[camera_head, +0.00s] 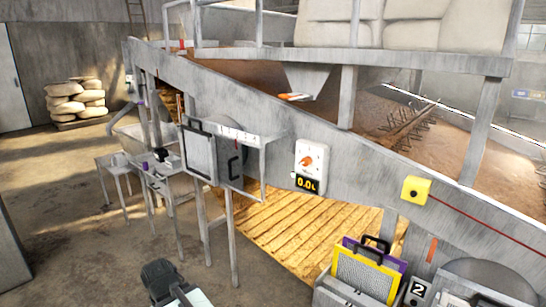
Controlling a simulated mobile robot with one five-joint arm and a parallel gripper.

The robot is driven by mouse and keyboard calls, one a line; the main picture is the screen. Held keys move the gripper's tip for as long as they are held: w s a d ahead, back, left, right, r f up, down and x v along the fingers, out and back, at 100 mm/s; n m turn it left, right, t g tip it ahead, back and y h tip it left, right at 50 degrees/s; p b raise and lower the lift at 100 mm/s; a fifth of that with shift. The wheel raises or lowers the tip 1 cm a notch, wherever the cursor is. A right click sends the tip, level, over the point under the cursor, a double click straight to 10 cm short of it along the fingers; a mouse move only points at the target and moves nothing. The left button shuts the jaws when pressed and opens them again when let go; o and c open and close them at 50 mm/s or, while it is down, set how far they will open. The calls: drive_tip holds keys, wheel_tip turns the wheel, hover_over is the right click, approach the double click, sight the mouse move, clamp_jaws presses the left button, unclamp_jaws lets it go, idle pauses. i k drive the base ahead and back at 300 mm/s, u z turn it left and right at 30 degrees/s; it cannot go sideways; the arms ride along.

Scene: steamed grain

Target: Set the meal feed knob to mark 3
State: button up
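An orange knob (306,161) sits on a white control panel (318,152) fixed to the grey sloping side wall of the machine. Small marks surround the knob, but they are too small to read, so I cannot tell which mark it points to. A black display (307,184) below the knob shows yellow digits, about 0.0, with the last part unclear. The dark end of my arm, my gripper (160,277), shows at the bottom, low and left of the panel and well apart from it. Its fingers cannot be made out.
A yellow box (416,190) with a red cord is right of the panel. A bin holds yellow and purple framed screens (362,277) at the lower right. Metal stands (160,180) are at the left. Concrete floor (70,230) is open at the left.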

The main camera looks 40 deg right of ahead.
sight(306, 162)
drive_tip(key=u, duration=0.1)
drive_tip(key=i, duration=1.4)
drive_tip(key=z, duration=0.4)
